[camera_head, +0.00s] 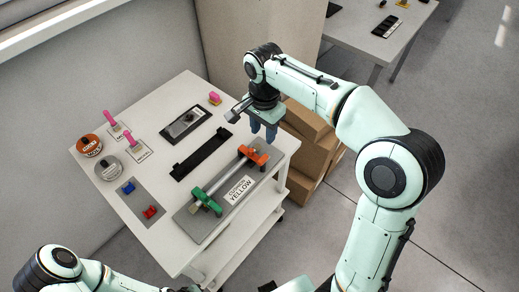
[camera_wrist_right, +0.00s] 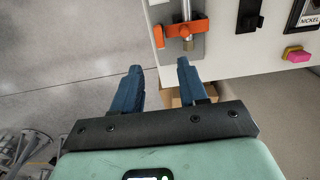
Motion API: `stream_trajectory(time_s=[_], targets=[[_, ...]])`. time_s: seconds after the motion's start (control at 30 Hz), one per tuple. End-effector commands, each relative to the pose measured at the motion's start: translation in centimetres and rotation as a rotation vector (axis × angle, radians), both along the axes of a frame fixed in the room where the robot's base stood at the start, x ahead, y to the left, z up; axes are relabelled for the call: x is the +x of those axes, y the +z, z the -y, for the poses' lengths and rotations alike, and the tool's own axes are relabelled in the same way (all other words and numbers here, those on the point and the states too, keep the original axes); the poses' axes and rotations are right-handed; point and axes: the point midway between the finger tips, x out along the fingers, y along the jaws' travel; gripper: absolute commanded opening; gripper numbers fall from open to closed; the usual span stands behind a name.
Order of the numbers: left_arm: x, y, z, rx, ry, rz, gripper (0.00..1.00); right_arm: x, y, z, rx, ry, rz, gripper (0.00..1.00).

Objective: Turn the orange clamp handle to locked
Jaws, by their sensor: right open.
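The orange clamp (camera_head: 256,156) sits at the far end of a grey plate (camera_head: 192,228) on the white cart, around one end of a silver tube (camera_head: 229,177). In the right wrist view the orange clamp (camera_wrist_right: 188,28) shows at the top, with its short orange handle (camera_wrist_right: 158,36) at its left side. My right gripper (camera_head: 263,132) is open and empty, beyond the orange clamp, with its blue fingers pointing down. In the right wrist view its fingertips (camera_wrist_right: 159,66) stand apart from the clamp. My left arm shows at the lower left; its gripper is out of view.
A green clamp (camera_head: 207,202) holds the tube's near end. A card reading CUSHION YELLOW (camera_head: 239,190) lies beside the tube. A black rail (camera_head: 201,154), pink-handled tools (camera_head: 117,122), two round tins and blue and red clips share the cart. Cardboard boxes (camera_head: 308,135) stand behind.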

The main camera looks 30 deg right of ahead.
Motion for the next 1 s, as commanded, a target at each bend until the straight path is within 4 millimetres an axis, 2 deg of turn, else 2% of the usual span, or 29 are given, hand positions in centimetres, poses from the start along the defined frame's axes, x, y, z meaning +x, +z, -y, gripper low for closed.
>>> stream_trajectory(time_s=[0.03,0.3,0.5,0.7,1.0], targets=[[-0.3,-0.4,0.0,0.0,0.001,-0.005,0.0,-0.2,-1.3,0.0,-0.001,0.0,-0.008,0.43],[-1.0,-1.5,0.0,0.001,0.0,-0.011,0.0,-0.1,-7.1,0.0,0.0,0.002,-0.009,0.43],[-1.2,-1.9,0.0,0.001,0.001,-0.014,0.0,-0.1,-10.4,0.0,0.0,0.001,-0.007,0.43],[-1.3,-2.0,0.0,0.0,0.0,-0.015,0.0,0.0,-11.9,0.0,0.0,0.002,-0.004,0.43],[-1.3,-2.0,0.0,0.0,0.0,-0.015,0.0,0.0,-12.1,0.0,0.001,0.003,-0.004,0.43]])
